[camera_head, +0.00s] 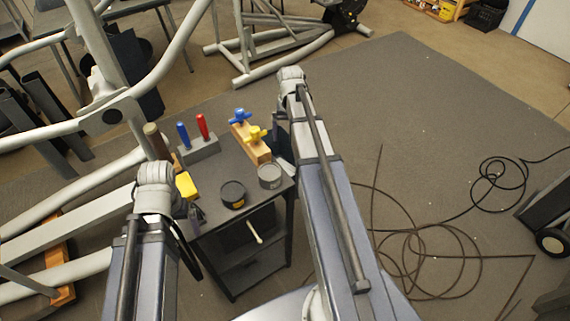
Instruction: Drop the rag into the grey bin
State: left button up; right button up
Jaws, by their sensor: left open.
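My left gripper (194,212) is open at the left edge of a small dark cart, partly hidden by my own wrist. A yellow item (187,186) is just beyond it; I cannot tell whether it is a rag or a tool, or whether the gripper touches it. My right gripper (281,146) is at the cart's far right edge, mostly hidden behind its arm; its jaws cannot be made out. No rag can be picked out with certainty. I see no container that is clearly the grey bin.
The cart top (220,176) holds a grey block (199,150) with blue and red handles, a wooden block (250,143) with blue and yellow knobs, a black tin (233,195) and a grey tin (270,176). Machine frames stand left and behind. Cables (420,245) lie on the right floor.

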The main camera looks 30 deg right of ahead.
notch_tip(320, 180, up, 8)
jog(key=p, duration=0.7)
jog(key=shift+f, duration=0.15)
jog(key=shift+f, duration=0.15)
notch_tip(320, 180, down, 7)
jog(key=b, duration=0.6)
jog(key=shift+b, duration=0.4)
